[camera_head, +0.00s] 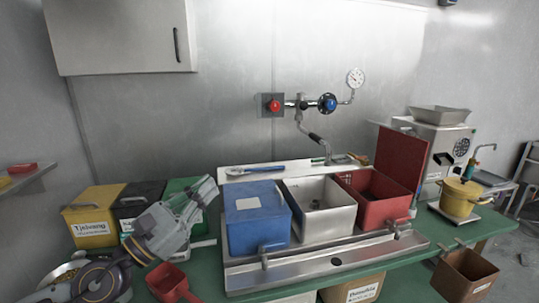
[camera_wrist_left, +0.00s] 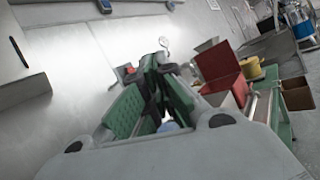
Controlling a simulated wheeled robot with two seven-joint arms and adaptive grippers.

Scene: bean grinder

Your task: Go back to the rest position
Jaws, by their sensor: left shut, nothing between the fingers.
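My left arm comes in from the lower left in the head view. My left gripper (camera_head: 207,190) is raised beside the blue bin (camera_head: 258,222), in front of the green box (camera_head: 183,189). Its fingers are together and empty. In the left wrist view the gripper (camera_wrist_left: 153,68) shows its green-padded fingers against the grey wall, with the red bin (camera_wrist_left: 222,78) beyond to the right. My right gripper is in neither view.
A black box (camera_head: 138,199) and a yellow box (camera_head: 95,215) stand behind my left arm. A red scoop (camera_head: 171,282) lies below the gripper. A silver bin (camera_head: 320,207), red bin (camera_head: 374,201) and yellow pot (camera_head: 460,197) stand to the right. A cabinet (camera_head: 118,36) hangs above.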

